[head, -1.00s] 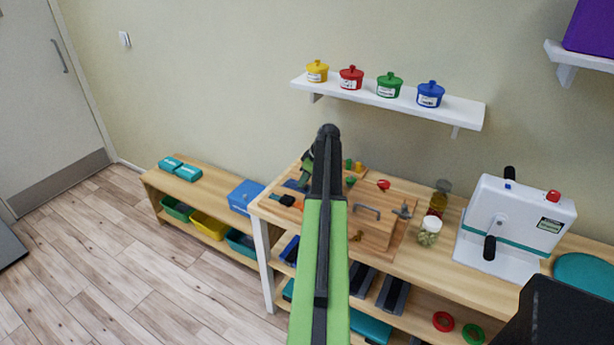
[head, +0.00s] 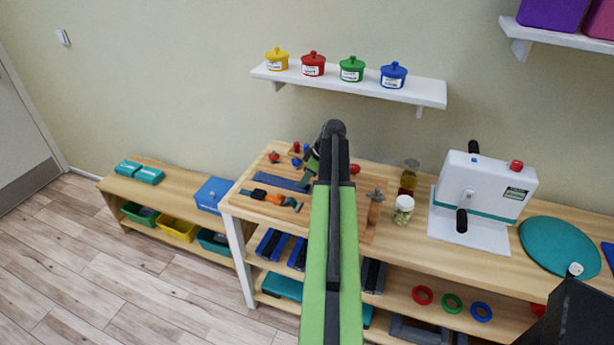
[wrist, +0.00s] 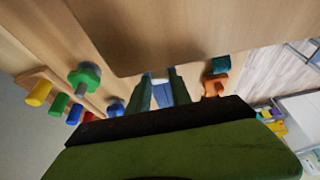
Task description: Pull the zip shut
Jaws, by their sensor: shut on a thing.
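The wooden activity board (head: 240,197) lies on the bench and carries a blue strip (head: 281,180), which looks like the zip band. My green and black arm crosses the middle of the head view and hides part of the board. My gripper (head: 309,172) is low at the strip's right end. In the wrist view, my gripper (wrist: 159,86) has dark green fingers on either side of a blue patch (wrist: 162,93) of the band. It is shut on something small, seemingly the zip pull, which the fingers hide.
An orange and black buckle (head: 285,201) lies left of my gripper. Red and blue knobs stand behind the strip. A jar (head: 403,210) and a white hand-crank machine (head: 480,195) stand to the right. A shelf with coloured pots (head: 352,70) hangs above.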

